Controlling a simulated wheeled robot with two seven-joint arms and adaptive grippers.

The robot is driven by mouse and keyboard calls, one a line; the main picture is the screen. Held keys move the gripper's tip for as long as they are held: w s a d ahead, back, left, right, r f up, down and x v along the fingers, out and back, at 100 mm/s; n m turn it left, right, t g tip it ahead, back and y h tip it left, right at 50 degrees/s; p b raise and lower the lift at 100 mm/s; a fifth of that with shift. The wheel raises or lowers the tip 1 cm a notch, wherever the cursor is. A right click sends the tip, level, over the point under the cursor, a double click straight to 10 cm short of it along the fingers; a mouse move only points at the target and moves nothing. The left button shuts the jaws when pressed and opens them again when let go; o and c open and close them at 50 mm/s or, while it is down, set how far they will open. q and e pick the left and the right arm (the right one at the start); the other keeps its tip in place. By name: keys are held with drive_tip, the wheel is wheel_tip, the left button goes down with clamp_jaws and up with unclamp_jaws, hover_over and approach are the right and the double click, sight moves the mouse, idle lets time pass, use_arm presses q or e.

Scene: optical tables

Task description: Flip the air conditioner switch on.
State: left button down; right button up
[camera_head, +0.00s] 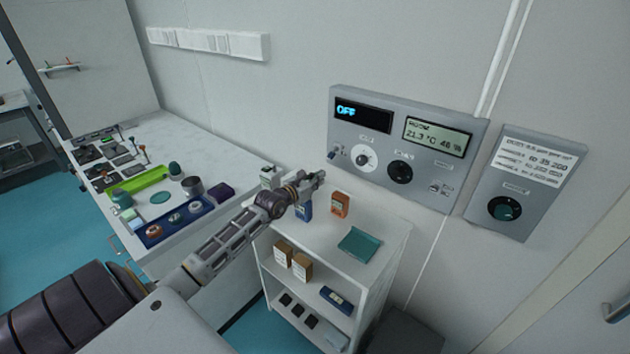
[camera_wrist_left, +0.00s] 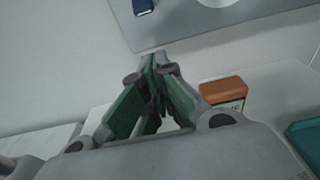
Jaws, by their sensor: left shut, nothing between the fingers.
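The air conditioner panel (camera_head: 408,146) is a grey box on the wall. Its dark display (camera_head: 362,114) reads OFF, and a pale display (camera_head: 437,138) shows room readings. A small blue switch (camera_head: 336,153) sits at its lower left; the blue part also shows at the top of the left wrist view (camera_wrist_left: 143,6). White (camera_head: 364,159) and black (camera_head: 400,172) knobs sit beside it. My left gripper (camera_head: 320,176) is shut and empty, just below and left of the panel, apart from the switch. In the left wrist view its fingertips (camera_wrist_left: 158,62) meet below the panel's edge. My right gripper is not in view.
A white shelf unit (camera_head: 385,256) stands below the panel, with an orange box (camera_head: 340,204), a blue box (camera_head: 304,210) and a teal tray (camera_head: 360,242) on top. Another grey panel (camera_head: 526,184) with a dial hangs at right. A cluttered workbench (camera_head: 185,148) stands at left.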

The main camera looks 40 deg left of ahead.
sight(331, 156)
use_arm(q)
drive_tip(key=shift+w+d+r+p, duration=0.1)
drive_tip(key=shift+w+r+p, duration=0.35)
drive_tip(key=shift+w, duration=0.35)
drive_tip(key=shift+w+r+p, duration=0.4)
drive_tip(key=shift+w+p, duration=0.15)
drive_tip(key=shift+w, duration=0.2)
drive_tip(key=shift+w+d+r+p, duration=0.1)
drive_tip(key=shift+w+r+p, duration=0.35)
drive_tip(key=shift+w, duration=0.35)
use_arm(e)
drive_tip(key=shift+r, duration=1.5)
use_arm(q)
drive_tip(key=shift+a, duration=0.15)
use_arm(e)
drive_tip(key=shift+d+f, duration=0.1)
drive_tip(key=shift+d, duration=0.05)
